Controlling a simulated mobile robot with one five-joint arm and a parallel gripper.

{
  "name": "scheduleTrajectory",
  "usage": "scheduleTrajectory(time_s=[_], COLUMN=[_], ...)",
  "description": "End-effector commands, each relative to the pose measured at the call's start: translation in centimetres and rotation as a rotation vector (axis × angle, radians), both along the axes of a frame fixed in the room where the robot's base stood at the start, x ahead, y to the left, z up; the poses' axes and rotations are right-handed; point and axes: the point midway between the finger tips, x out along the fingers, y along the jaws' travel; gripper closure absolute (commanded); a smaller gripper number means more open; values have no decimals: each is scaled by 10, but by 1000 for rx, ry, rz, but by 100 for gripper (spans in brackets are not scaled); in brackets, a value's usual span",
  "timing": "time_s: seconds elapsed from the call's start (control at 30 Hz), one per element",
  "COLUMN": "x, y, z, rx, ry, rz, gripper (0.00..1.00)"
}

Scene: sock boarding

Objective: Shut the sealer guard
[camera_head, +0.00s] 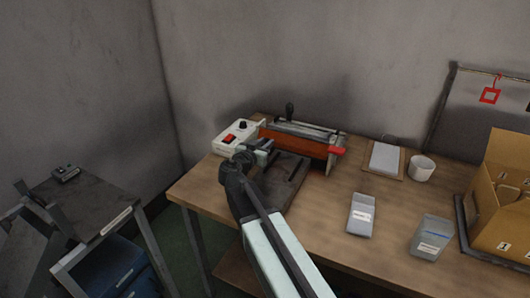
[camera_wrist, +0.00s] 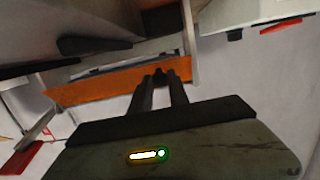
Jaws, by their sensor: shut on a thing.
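The sealer (camera_head: 312,132) stands at the back of the wooden bench, with a long orange-brown guard (camera_head: 296,146) across its front and a black knob (camera_head: 289,110) upright on top. The guard also fills the upper left of the wrist view as an orange strip (camera_wrist: 90,91). My gripper (camera_head: 265,145) is at the guard's left part, over the dark base plate. In the wrist view my gripper's two dark fingers (camera_wrist: 160,78) close at the guard's edge. The exact part between the fingertips is hidden.
A white control box (camera_head: 236,135) with a red switch adjoins the sealer's left end. Grey pouches (camera_head: 361,214) (camera_head: 430,237), a white cup (camera_head: 421,168), a pad (camera_head: 385,157) and a cardboard box (camera_head: 502,205) occupy the right. Bare bench lies between them.

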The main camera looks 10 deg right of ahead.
Motion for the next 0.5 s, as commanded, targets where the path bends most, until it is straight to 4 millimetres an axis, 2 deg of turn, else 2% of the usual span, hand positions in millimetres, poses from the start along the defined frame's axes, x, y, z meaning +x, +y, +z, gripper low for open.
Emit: scheduleTrajectory(time_s=[0.03,0.5], x=[0,0], y=[-2,-2], z=[-5,-2], rx=[-7,-28], ry=[-9,-36], rz=[-3,-3], gripper=[100,100])
